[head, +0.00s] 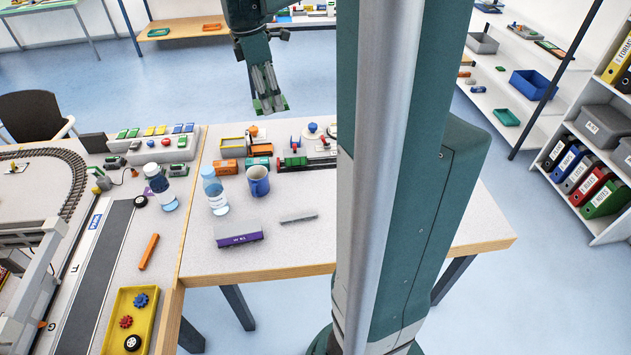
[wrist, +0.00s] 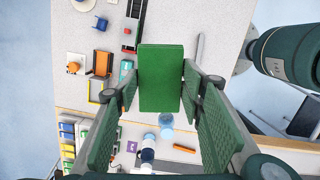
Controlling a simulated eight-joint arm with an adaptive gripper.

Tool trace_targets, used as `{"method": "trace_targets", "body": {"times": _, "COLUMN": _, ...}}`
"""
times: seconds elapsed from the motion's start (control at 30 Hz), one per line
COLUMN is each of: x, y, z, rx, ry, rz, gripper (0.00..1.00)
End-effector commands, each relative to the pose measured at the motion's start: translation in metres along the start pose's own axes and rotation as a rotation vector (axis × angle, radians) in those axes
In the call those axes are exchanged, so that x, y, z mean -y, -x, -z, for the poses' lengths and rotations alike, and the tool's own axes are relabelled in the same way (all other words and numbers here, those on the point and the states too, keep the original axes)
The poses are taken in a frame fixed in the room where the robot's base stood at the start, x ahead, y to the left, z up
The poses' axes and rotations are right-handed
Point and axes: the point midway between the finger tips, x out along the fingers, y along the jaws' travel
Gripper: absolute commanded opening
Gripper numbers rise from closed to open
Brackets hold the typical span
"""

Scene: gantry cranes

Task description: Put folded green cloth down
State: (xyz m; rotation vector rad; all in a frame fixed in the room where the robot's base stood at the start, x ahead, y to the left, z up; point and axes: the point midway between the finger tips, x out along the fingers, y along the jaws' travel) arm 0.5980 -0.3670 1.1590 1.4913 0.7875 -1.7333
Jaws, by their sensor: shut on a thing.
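The folded green cloth (wrist: 161,78) is a flat green rectangular block in the wrist view, between the fingertips of my gripper (wrist: 160,88). My gripper is shut on it and holds it above the table. In the head view my gripper (head: 268,98) hangs near the far edge of the table (head: 285,245), with a bit of green showing at its tips. The cloth hides part of the table below it in the wrist view.
The front right of the tabletop looks clear.

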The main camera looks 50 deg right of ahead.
Motion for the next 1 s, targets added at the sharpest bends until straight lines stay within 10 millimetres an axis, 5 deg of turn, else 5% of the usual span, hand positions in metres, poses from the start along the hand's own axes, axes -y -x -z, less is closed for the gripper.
{"method": "trace_targets", "body": {"times": 0.3, "x": -0.005, "y": -0.011, "z": -0.074, "rx": 0.0, "ry": -0.1, "rz": 0.015, "gripper": 0.31}}
{"method": "trace_targets", "body": {"times": 0.7, "x": -0.002, "y": -0.021, "z": -0.137, "rx": 0.0, "ry": -0.185, "rz": 0.028, "gripper": 0.31}}
{"method": "trace_targets", "body": {"times": 1.0, "x": -0.003, "y": -0.071, "z": -0.13, "rx": 0.0, "ry": -0.185, "rz": 0.028, "gripper": 0.31}}
